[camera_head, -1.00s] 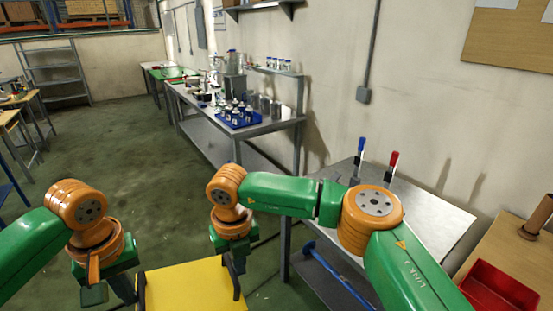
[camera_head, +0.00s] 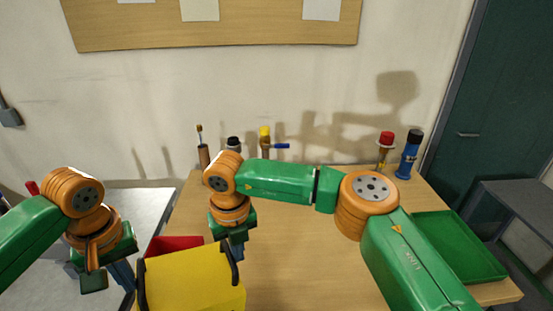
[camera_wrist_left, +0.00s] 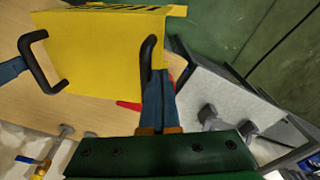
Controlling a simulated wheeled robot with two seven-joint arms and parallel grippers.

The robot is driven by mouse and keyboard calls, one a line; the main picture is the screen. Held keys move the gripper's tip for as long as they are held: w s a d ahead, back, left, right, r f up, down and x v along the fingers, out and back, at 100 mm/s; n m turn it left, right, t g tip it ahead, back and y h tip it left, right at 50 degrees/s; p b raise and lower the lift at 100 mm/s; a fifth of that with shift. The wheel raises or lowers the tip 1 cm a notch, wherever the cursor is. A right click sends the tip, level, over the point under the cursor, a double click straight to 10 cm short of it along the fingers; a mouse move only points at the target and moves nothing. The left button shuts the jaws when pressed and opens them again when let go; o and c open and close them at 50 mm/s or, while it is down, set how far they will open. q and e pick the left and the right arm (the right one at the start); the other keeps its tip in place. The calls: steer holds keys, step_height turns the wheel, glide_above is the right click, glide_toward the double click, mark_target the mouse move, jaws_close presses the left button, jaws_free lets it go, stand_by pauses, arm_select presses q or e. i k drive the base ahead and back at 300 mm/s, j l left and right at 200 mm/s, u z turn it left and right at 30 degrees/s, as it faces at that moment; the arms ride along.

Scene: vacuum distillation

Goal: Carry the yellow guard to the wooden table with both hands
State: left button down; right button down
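The yellow guard (camera_head: 190,278) is a boxy panel with a black handle on each side, held at the bottom of the head view. My left gripper (camera_head: 128,284) is shut on its left handle; the left wrist view shows those fingers (camera_wrist_left: 155,100) at the handle. My right gripper (camera_head: 237,252) is shut on the other handle, and its blue finger (camera_wrist_left: 14,70) also shows in the left wrist view. The wooden table (camera_head: 300,265) lies straight ahead, and the guard appears over its near left part. The guard's lower edge is cut off in the head view.
A red tray (camera_head: 170,244) lies partly behind the guard on the table. A green tray (camera_head: 460,248) is at the right end. Upright tools, including a blue one (camera_head: 409,155), stand along the back. A grey table (camera_head: 140,210) adjoins at left. The table's middle looks clear.

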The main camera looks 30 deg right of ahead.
mark_target(306, 240)
steer(key=l+z, duration=0.4)
steer(key=i+l+z, duration=0.15)
steer(key=z, duration=0.25)
steer(key=i, duration=0.65)
